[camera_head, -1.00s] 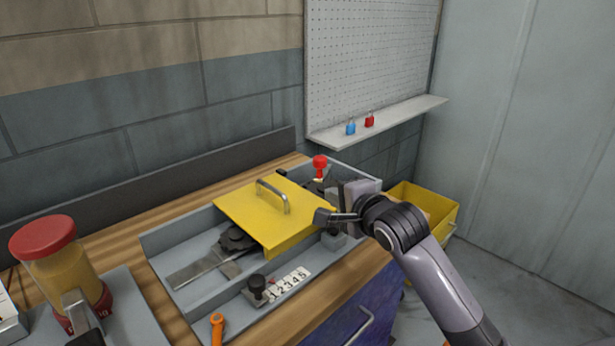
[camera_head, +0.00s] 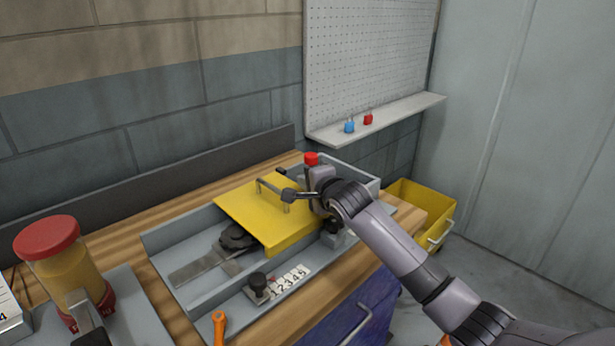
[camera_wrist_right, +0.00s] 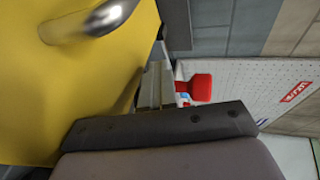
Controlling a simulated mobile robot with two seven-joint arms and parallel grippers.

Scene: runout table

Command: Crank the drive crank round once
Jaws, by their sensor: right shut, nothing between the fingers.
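The red knob (camera_head: 311,159) stands on a short stem at the far right end of the grey tray (camera_head: 190,226); it looks like the drive crank's handle. Most of the crank below it is hidden by my right gripper and the yellow cover (camera_head: 245,208). My right gripper (camera_head: 303,194) is shut and empty, over the cover's right edge beside its metal handle (camera_head: 270,187), just in front of the stem. Whether it touches the stem I cannot tell. In the right wrist view the red knob (camera_wrist_right: 201,88) shows beyond the dark finger.
A black knob (camera_head: 257,280) stands beside a strip of numbers at the tray's front. An orange handle (camera_head: 218,326) and a red-lidded jar (camera_head: 65,270) are at front left. A yellow bin (camera_head: 425,208) stands right of the bench. Two small padlocks sit on the wall shelf.

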